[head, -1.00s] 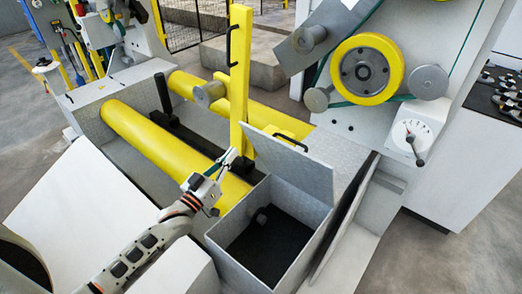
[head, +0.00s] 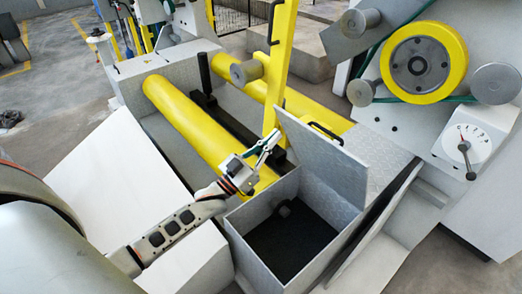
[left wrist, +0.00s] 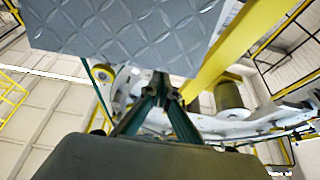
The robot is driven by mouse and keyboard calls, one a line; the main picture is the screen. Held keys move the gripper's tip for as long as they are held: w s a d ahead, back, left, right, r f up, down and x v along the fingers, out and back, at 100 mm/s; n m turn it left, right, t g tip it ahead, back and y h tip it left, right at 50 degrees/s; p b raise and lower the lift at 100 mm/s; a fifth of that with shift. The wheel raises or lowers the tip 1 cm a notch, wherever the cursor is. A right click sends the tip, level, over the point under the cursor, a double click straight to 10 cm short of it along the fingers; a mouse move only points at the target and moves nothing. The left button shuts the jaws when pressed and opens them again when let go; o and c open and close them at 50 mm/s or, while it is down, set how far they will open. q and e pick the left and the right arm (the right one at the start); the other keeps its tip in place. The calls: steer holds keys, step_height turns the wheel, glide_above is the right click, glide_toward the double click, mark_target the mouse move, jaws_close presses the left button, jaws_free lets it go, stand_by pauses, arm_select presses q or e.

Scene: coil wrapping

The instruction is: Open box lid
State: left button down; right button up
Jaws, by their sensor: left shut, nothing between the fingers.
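The grey metal box (head: 252,255) stands in the lower middle of the head view. Its tread-plate lid (head: 325,165) is raised and tilted up at the far side, so the dark inside shows. My left gripper (head: 272,142) is shut and empty, close to the left edge of the raised lid; I cannot tell whether it touches. In the left wrist view, the shut fingers (left wrist: 161,82) point up at the lower edge of the diamond-patterned lid (left wrist: 130,35). My right gripper is not in view.
A yellow post (head: 281,75) stands behind the gripper, and yellow rollers (head: 190,125) lie to the left. The machine with a yellow wheel (head: 423,63) and a dial (head: 464,145) stands at right.

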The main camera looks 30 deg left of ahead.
mark_target(291, 120)
arm_select(q)
steer(key=x, duration=0.4)
steer(key=shift+w+d, duration=0.1)
steer(key=shift+w, duration=0.05)
steer(key=shift+w+r, duration=0.1)
steer(key=shift+w, duration=0.05)
